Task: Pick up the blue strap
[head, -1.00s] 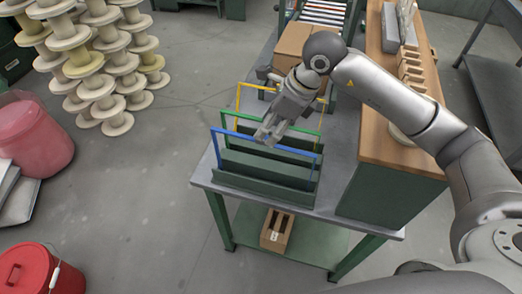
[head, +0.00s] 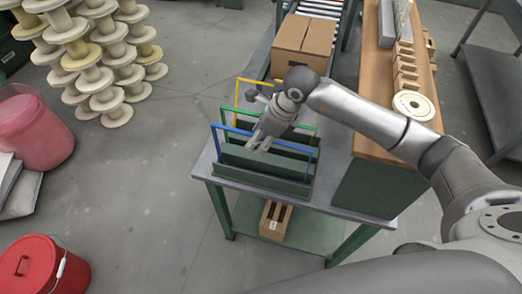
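The blue strap (head: 230,129) is a thin bar standing up along the front of a green slotted rack on the grey table. Behind it stand a green strap (head: 304,128) and a yellow strap (head: 237,92). My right gripper (head: 258,147) hangs over the rack, its fingers pointing down and towards the front. The fingers look open, with a small gap between the tips. They cross the middle of the blue strap in the picture and cover a short piece of it. I cannot tell whether they touch it. My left gripper is not in view.
A cardboard box (head: 302,45) stands behind the rack by a roller conveyor (head: 322,8). A wooden-topped bench (head: 372,100) with a white spool (head: 413,105) is close on the right. A small box (head: 275,220) sits on the lower shelf.

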